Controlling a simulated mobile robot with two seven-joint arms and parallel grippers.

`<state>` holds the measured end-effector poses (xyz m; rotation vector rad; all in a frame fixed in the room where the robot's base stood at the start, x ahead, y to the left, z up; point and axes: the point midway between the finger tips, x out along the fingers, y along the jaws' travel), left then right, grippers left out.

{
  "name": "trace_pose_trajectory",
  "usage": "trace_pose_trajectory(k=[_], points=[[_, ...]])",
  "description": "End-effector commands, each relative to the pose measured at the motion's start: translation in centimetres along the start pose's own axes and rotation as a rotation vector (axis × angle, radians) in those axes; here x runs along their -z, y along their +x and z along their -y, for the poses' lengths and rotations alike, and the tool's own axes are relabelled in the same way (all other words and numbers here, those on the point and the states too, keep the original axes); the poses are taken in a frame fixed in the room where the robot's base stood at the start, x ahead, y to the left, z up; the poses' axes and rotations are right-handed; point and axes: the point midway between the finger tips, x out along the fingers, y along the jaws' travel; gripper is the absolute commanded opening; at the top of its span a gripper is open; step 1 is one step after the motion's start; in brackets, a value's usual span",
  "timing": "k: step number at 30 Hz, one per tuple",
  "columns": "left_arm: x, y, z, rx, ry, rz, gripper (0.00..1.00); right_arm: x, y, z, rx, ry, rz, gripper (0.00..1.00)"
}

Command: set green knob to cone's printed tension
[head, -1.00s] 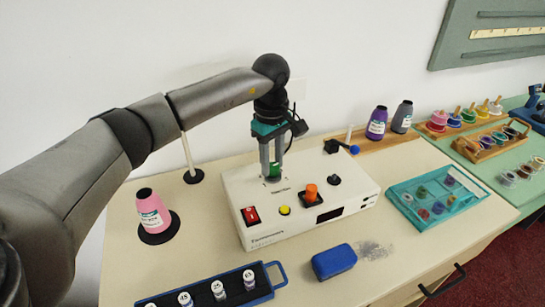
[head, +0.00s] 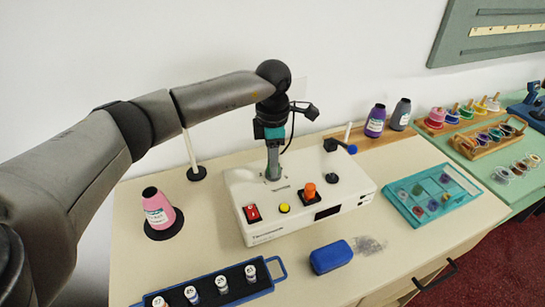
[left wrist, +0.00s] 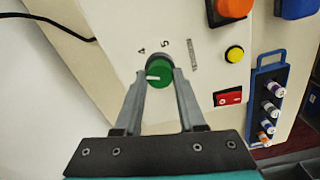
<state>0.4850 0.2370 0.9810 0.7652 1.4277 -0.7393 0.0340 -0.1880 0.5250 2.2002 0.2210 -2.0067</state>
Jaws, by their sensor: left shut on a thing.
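The green knob (left wrist: 158,74) sits on top of the white machine (head: 345,193). In the left wrist view its white pointer mark points left, and printed digits 4 and 5 show above it. My left gripper (left wrist: 160,72) is shut on the knob, one finger on each side; in the head view the gripper (head: 273,175) points straight down and mostly hides the knob. A pink thread cone (head: 157,207) stands upright on a black round base left of the machine. Its white label shows, but the print is too small to read. My right gripper is not in view.
The machine also carries a red switch (head: 252,213), a yellow button (head: 284,207) and an orange knob (head: 310,190). A blue rack (head: 270,283) of small bottles and a blue box (head: 331,257) lie in front. A teal tray (head: 470,190) is at right.

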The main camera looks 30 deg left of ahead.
Motion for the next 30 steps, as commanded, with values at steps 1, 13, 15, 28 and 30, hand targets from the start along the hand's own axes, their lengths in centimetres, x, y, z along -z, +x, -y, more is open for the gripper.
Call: trace_pose_trajectory(k=[1, 13, 15, 28, 30], points=[[0.0, -0.1, 0.0, -0.001, -0.044, -0.001, 0.00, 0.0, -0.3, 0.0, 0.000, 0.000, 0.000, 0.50], [-0.1, -0.2, 0.1, 0.000, -0.423, -0.007, 0.00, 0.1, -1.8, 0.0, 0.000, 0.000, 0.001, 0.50], [-0.1, -0.2, 0.1, 0.000, -0.490, -0.009, 0.00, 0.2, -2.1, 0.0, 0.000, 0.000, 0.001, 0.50], [-0.1, -0.2, 0.1, -0.001, -0.898, -0.016, 0.00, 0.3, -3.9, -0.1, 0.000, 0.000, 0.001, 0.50], [-0.1, -0.2, 0.1, -0.001, -0.964, -0.018, 0.00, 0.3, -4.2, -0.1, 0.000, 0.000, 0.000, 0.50]])
